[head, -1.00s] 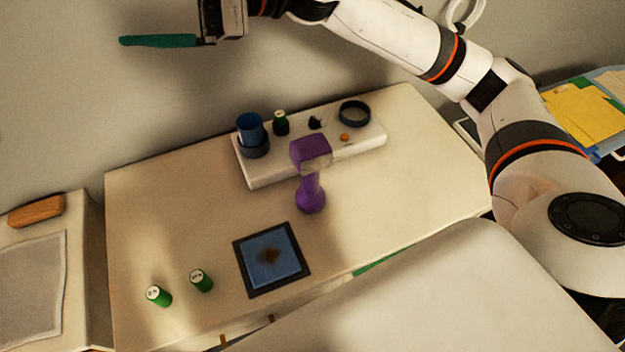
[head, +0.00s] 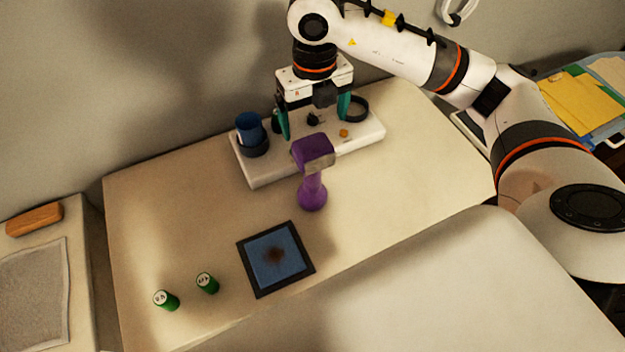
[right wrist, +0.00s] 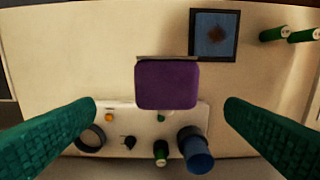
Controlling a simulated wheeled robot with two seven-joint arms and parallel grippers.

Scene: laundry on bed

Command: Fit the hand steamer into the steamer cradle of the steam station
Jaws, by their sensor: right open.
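The purple hand steamer (head: 313,180) stands upright on the table just in front of the steam station, its boxy head on top. In the right wrist view the steamer's head (right wrist: 167,85) shows from above, between my fingers. The white steam station (head: 262,178) carries an empty dark ring (head: 357,108) at its right end, which looks like the cradle. A blue cup (head: 248,127) sits in another dark ring at its left end. My right gripper (head: 314,120) is open and empty, pointing down above the station behind the steamer. My left gripper is out of view.
A dark-framed blue pad (head: 275,258) with a brown stain lies in front of the steamer. Two green cylinders (head: 207,283) (head: 166,300) stand to its left. The table's right side is clear.

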